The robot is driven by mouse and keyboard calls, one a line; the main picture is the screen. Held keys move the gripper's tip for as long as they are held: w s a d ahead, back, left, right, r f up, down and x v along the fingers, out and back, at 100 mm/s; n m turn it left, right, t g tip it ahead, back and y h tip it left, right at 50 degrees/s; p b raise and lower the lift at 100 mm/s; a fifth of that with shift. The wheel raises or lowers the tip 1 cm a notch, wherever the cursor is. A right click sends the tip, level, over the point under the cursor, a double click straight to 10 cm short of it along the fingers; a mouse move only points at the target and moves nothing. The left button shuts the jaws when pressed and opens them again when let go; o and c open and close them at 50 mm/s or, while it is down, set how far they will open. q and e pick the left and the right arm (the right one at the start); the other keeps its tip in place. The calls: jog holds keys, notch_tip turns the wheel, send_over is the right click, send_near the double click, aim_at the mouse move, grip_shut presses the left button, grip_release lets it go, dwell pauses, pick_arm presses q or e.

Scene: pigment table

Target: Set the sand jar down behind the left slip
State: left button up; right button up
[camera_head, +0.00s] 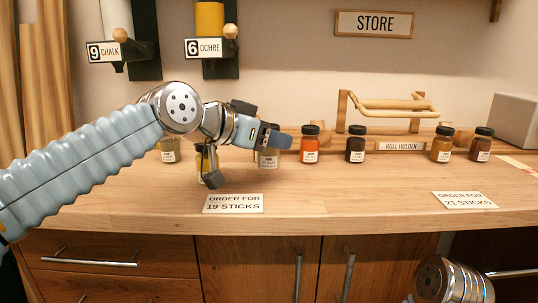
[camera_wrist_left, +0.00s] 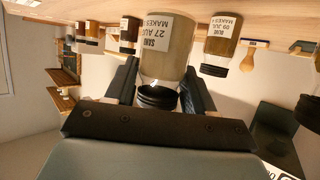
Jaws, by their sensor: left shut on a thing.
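The sand jar (camera_head: 268,159) is a glass jar of tan pigment with a white label. My left gripper (camera_head: 273,139) is shut on it near its black lid, with a finger on each side in the left wrist view (camera_wrist_left: 163,88). The fingers hide the lid in the head view. The jar looks upright, behind and a little right of the left slip (camera_head: 233,204), which reads "ORDER FOR 19 STICKS". I cannot tell whether its base touches the table. My right gripper is out of view.
An orange jar (camera_head: 310,146) and a dark jar (camera_head: 356,146) stand to the right. The right slip (camera_head: 464,200) lies at the right. The table (camera_head: 345,195) between the slips is clear.

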aim_at(269, 152)
pick_arm(q)
jog(key=shift+f, duration=1.4)
jog(key=shift+f+b, duration=0.15)
jog(key=shift+b, duration=0.15)
jog(key=o, duration=0.7)
jog(key=shift+f, duration=0.1)
jog(key=shift+c, duration=0.2)
jog(key=o, duration=0.4)
jog(key=shift+o, duration=0.2)
jog(key=shift+r, duration=0.3)
jog(key=b+v, duration=0.1)
jog(key=v, duration=1.1)
jog(key=shift+b, duration=0.3)
